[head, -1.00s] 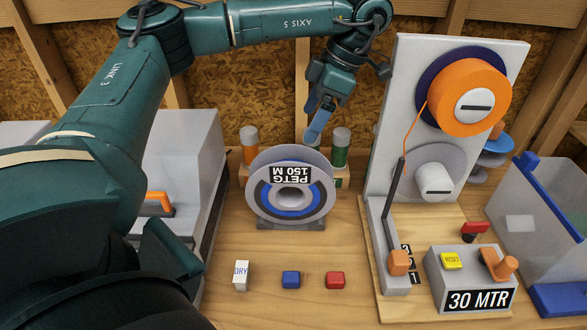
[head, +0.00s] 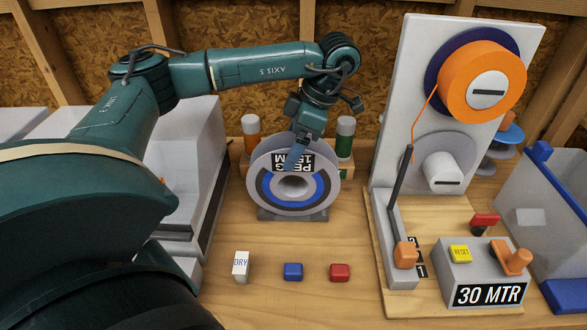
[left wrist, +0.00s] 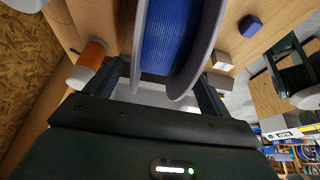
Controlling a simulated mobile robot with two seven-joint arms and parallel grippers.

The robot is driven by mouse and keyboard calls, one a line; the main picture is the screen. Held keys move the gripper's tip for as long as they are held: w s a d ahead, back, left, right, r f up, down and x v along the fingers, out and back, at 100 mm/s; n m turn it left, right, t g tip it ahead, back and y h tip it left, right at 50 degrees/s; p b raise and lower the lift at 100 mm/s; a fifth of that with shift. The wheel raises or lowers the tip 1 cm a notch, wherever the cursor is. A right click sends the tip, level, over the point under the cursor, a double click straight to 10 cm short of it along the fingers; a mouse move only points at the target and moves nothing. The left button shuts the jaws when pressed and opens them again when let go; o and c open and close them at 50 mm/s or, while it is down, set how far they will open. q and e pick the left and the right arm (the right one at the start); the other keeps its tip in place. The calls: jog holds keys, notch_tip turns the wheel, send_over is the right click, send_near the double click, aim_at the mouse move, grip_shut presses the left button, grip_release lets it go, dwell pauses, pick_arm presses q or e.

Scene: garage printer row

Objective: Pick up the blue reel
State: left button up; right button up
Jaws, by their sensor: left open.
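The blue reel (head: 265,187) stands upright in a grey stand on the bench. It has grey flanges and a label reading PETG 150 M, partly hidden by my gripper. My left gripper (head: 296,160) is at the top of the reel, pointing down, and covers part of its near face. In the left wrist view the reel's blue winding (left wrist: 172,38) lies between the two open fingers (left wrist: 165,85), with its flanges on either side. I cannot tell whether a finger touches it. My right gripper is not in view.
An orange bottle (head: 251,135) and a green bottle (head: 344,138) stand behind the reel. A winder panel (head: 395,150) with an orange spool is to the right. Blue (head: 293,271) and red (head: 339,272) blocks and a DRY box (head: 240,266) lie in front.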

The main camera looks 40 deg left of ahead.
pick_arm(q)
jog(key=shift+x, duration=0.85)
jog(key=shift+r, duration=0.1)
jog(key=shift+c, duration=0.3)
grip_shut()
